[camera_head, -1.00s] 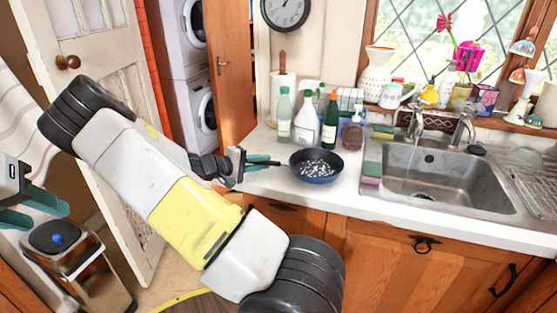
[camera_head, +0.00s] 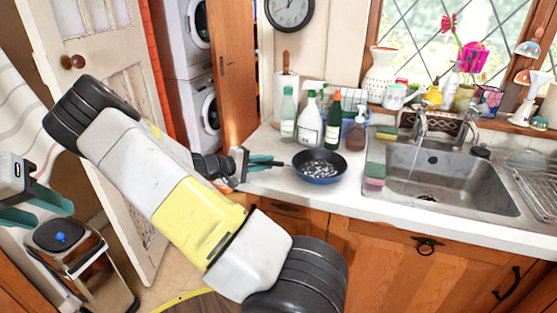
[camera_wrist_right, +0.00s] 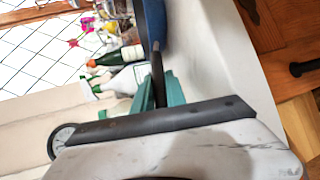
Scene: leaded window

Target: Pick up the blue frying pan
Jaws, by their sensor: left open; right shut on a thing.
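The blue frying pan (camera_head: 319,176) is at the counter's front edge, left of the sink, with its dark inside facing up and pale specks in it. Its handle points left to my right gripper (camera_head: 265,162), which is shut on it. In the right wrist view the dark handle (camera_wrist_right: 157,72) runs between the teal fingers (camera_wrist_right: 158,92), and part of the pan's blue side (camera_wrist_right: 154,24) shows beyond. I cannot tell whether the pan touches the counter. My left gripper (camera_head: 38,208) is open and empty at the left edge of the head view, far from the pan.
Several bottles, including a green one (camera_head: 333,122), stand just behind the pan. A sponge (camera_head: 375,172) lies to its right, before the sink (camera_head: 440,180). The white counter (camera_head: 345,197) has a little free room in front. A paneled door (camera_head: 120,120) stands at left.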

